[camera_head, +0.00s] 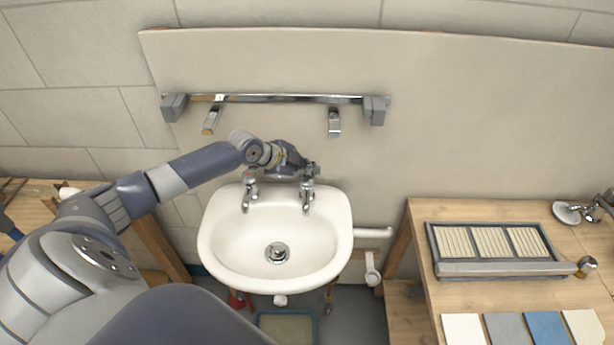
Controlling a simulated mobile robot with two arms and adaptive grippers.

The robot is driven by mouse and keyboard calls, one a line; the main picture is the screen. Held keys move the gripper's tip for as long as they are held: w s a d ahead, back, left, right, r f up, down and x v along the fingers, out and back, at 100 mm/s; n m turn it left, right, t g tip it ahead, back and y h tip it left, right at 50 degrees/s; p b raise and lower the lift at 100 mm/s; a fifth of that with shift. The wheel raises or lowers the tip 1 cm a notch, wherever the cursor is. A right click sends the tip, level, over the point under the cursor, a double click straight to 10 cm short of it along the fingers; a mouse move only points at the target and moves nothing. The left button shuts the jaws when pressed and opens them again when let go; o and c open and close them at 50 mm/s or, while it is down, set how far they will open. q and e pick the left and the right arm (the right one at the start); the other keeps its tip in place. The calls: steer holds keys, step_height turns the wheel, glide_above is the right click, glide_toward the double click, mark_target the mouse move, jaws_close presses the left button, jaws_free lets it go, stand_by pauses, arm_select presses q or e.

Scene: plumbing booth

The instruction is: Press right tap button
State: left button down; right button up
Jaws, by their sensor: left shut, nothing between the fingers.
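The white sink (225,250) is on the wall in the middle of the head view. It has two chrome taps at its back edge. The right tap (307,196) stands upright at the back right of the basin. The left tap (249,190) is at the back left. My left arm reaches in from the left, and my left gripper (312,171) is shut and empty at the right tap's top. It partly hides the tap's button, and I cannot tell whether they touch. My right gripper is not in view.
A chrome rail (290,98) with grey end blocks is on the wall panel above the sink. A wooden table (420,225) at the right holds a framed tile tray (470,269) and several sample tiles. A pipe (375,233) sticks out right of the sink.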

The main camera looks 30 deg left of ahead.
mark_target(308, 179)
arm_select(q)
steer(key=shift+f+b, duration=0.35)
steer(key=shift+f, duration=0.15)
steer(key=shift+r, duration=0.1)
stand_by(0.5)
steer(key=shift+r+p, duration=0.8)
steer(key=shift+r, duration=0.3)
steer(key=shift+r+p, duration=1.95)
steer(key=shift+r, duration=0.6)
steer(key=shift+f, duration=0.1)
